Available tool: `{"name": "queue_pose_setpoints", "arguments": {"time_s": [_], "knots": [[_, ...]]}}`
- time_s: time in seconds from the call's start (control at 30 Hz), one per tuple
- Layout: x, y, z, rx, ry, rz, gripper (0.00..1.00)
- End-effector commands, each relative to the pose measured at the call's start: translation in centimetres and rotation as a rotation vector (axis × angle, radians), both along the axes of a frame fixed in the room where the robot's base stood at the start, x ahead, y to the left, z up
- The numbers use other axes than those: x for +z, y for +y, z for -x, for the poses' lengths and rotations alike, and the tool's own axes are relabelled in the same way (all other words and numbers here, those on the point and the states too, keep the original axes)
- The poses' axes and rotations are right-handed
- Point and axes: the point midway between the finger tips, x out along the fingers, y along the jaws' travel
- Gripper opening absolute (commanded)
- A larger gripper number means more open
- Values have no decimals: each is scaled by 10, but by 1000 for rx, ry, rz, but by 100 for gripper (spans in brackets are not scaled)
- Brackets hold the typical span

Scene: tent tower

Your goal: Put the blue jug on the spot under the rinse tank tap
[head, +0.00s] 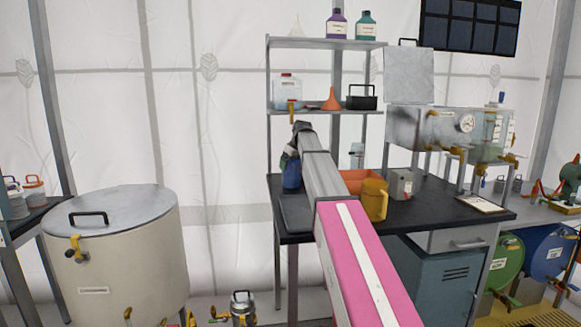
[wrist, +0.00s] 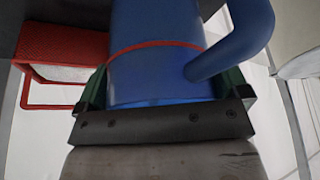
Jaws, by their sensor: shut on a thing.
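The blue jug (wrist: 155,75) fills the middle of the wrist view, with a red band round it and its handle (wrist: 240,45) at the upper right. My gripper (wrist: 166,92) is shut on the jug, with a green-padded finger on each side. In the head view, the jug (head: 291,174) shows partly behind my arm, near the dark table's left end; I cannot tell whether it touches the table. Several tanks with taps are in view: a cream tank (head: 120,250), a grey tank with a gauge (head: 425,128) and a clear tank (head: 490,135). Their labels are unreadable, and no marked spot is clear.
A red basket (wrist: 65,42) is close left of the jug in the wrist view.

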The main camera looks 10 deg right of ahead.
Motion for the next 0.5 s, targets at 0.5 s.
{"name": "queue_pose_setpoints", "arguments": {"time_s": [0.5], "knots": [[-10,4,-5,0,0,0,100]]}}
